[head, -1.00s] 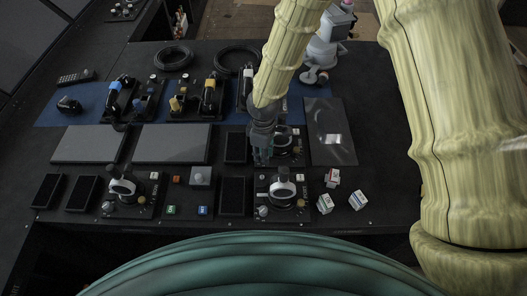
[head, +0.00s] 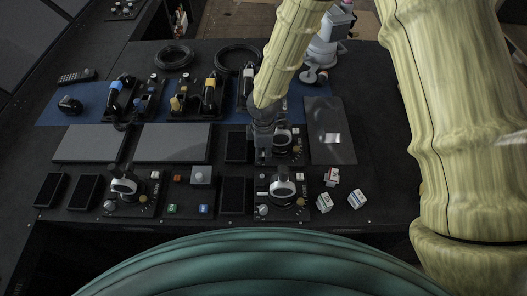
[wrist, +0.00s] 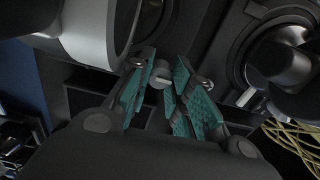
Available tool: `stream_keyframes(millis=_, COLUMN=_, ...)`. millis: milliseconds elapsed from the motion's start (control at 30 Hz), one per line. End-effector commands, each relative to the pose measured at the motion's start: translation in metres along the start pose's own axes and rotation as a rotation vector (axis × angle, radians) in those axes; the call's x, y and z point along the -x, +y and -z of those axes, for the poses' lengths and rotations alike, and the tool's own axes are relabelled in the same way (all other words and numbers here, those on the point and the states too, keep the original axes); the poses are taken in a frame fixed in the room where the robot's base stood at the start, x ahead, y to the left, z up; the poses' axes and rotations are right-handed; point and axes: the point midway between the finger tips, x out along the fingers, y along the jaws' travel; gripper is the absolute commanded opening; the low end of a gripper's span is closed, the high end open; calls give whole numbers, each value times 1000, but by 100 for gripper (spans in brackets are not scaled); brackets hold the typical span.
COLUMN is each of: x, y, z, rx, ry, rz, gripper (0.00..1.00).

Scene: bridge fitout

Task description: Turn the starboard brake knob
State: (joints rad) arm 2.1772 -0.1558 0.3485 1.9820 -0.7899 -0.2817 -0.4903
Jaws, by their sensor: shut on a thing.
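In the wrist view the teal finger pads of my gripper (wrist: 163,69) stand on both sides of a small light grey knob (wrist: 161,78) and are closed on it. The knob is partly hidden between the fingertips, and no label on it can be read. In the head view my gripper (head: 264,158) points down at the left edge of the rear right control panel (head: 297,153). My arm and gripper hide the knob there. A large grey cylindrical part stands close to the left of the fingers in the wrist view (wrist: 85,35).
A front right lever panel (head: 283,188) stands nearer, and a similar one (head: 125,188) is at the left. Loose white blocks (head: 325,202) lie right of the front panel. A dark flat plate (head: 330,120) lies to the right. Lever units (head: 209,97) stand behind on a blue mat.

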Motion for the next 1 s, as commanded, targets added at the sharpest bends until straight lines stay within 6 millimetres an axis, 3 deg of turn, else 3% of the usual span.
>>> stream_keyframes(millis=167, x=2, y=2, z=0, rx=-1, ry=0, rz=-4, gripper=0)
stream_keyframes(millis=200, x=2, y=2, z=0, rx=-1, ry=0, rz=-4, gripper=24)
stream_keyframes(millis=300, x=1, y=2, z=0, rx=-1, ry=0, rz=-3, gripper=42)
stream_keyframes(millis=333, x=1, y=2, z=0, rx=-1, ry=0, rz=-3, gripper=44)
stream_keyframes(millis=733, x=6, y=2, z=-2, rx=-3, ry=-1, rz=-3, gripper=44)
stream_keyframes(millis=1000, x=38, y=3, z=-1, rx=-3, ry=1, rz=-6, gripper=44)
